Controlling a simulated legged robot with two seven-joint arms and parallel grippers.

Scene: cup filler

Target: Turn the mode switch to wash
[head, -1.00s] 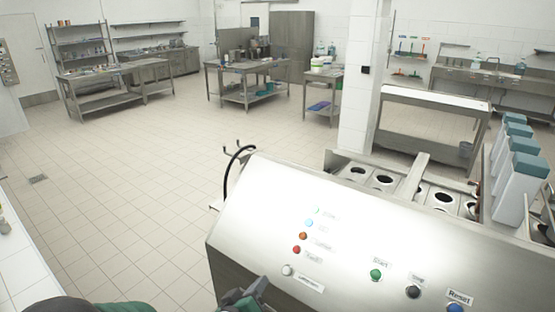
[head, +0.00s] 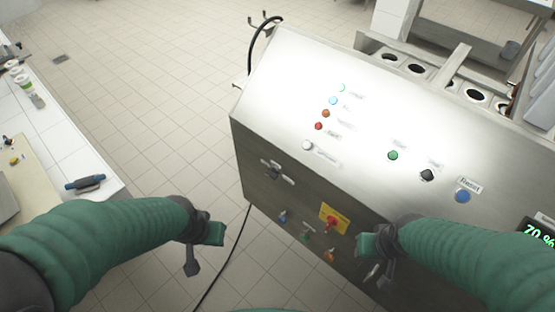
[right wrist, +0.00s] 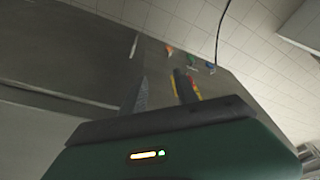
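The cup filler's control front (head: 265,195) faces me. I cannot make out which control is the mode switch, as no wash label is legible. A red rotary switch on a yellow plate (head: 334,219) sits low on the front. A metal handle (head: 277,172) is at its upper left. My right gripper (head: 377,257) is open just right of the yellow plate, apparently empty; its two separated fingers also show in the right wrist view (right wrist: 162,80). My left gripper (head: 204,250) is left of the machine, fingers apart and empty.
Blue (head: 283,217), green (head: 305,237) and orange (head: 330,255) small levers sit around the yellow plate. The sloped top carries lamps and a green button (head: 392,155). A white counter (head: 70,140) stands at left. A dark cable hangs beside the machine.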

